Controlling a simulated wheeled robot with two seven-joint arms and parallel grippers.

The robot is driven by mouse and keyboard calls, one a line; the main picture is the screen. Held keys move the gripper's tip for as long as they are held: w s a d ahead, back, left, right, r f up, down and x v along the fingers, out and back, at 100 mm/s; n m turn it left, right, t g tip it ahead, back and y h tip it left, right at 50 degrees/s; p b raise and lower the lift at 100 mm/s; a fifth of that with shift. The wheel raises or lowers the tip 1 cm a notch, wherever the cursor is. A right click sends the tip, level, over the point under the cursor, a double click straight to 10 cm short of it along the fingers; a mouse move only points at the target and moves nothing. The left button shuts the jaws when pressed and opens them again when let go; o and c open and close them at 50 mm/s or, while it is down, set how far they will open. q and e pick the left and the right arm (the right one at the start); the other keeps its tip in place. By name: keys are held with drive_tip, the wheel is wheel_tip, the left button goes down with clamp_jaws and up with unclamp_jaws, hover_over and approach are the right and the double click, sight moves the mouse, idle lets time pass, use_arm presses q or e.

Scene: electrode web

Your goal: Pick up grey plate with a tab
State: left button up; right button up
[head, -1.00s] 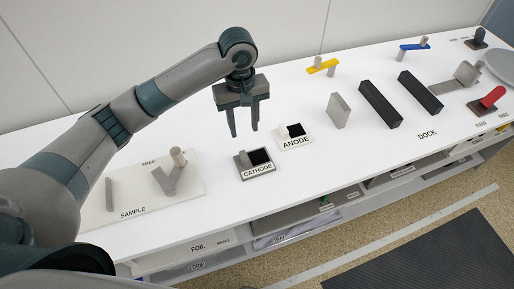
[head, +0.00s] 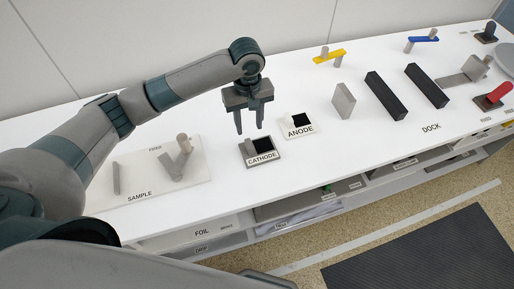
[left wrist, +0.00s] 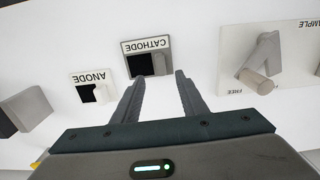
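My left gripper (head: 249,130) is above the table behind the CATHODE stand, fingers pointing down, open and empty. In the left wrist view its two fingers (left wrist: 158,85) are apart, with the CATHODE stand just beyond the tips. The dark-framed CATHODE stand (head: 262,159) holds a black square and a small grey block (head: 247,149); whether this block is a tabbed plate, I cannot tell. A plain grey upright plate (head: 344,101) stands right of the white ANODE stand (head: 299,132); no tab is clear on it. My right gripper is not in view.
The SAMPLE board (head: 130,188) at left bears grey pieces and a post. Two black bars (head: 386,96) (head: 427,86) stand right of the grey plate. Yellow (head: 329,56) and blue (head: 423,39) pieces are at the back. White table between them is clear.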

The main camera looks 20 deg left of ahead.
sight(250, 145)
use_arm(q)
drive_tip(key=shift+f+p, duration=0.6)
drive_tip(key=shift+f, duration=2.45)
drive_tip(key=shift+s+f+p, duration=0.15)
drive_tip(key=shift+f+p, duration=0.4)
wheel_tip(250, 145, down, 3)
drive_tip(key=shift+f+p, duration=0.1)
drive_tip(key=shift+p, duration=0.55)
drive_tip(key=shift+f, duration=0.45)
clamp_jaws()
